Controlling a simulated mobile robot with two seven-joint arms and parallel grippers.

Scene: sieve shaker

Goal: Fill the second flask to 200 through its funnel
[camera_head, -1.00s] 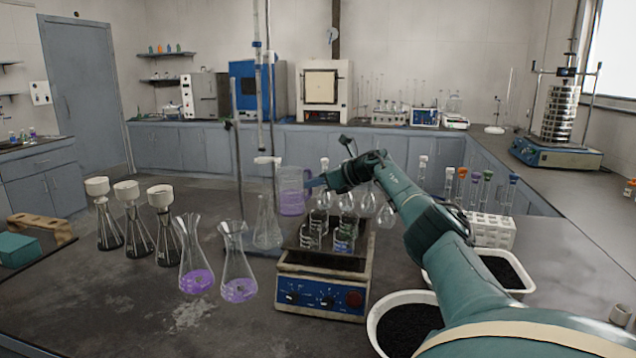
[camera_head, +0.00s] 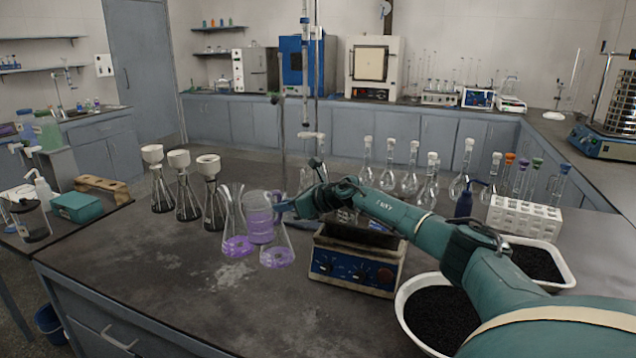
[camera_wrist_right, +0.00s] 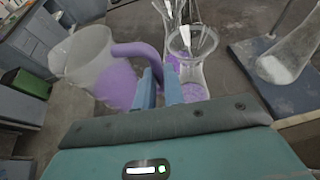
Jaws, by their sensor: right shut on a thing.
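My right gripper (camera_head: 284,207) is shut on the handle of a clear jug (camera_head: 260,216) with purple liquid. In the right wrist view, the blue fingers (camera_wrist_right: 160,88) grip the handle of the jug (camera_wrist_right: 92,68). Left of these stand three flasks topped with white funnels: a left one (camera_head: 158,190), a middle one (camera_head: 186,203) and a right one (camera_head: 213,210). They look dark below. Their graduations are too small to read. My left gripper is out of view.
A hotplate-like box (camera_head: 352,262) with a blue panel stands right of the conical flasks. White bowls of black granules (camera_head: 405,290) lie farther right. A white rack (camera_head: 524,217) and several stoppered flasks stand behind. The bench front left is clear.

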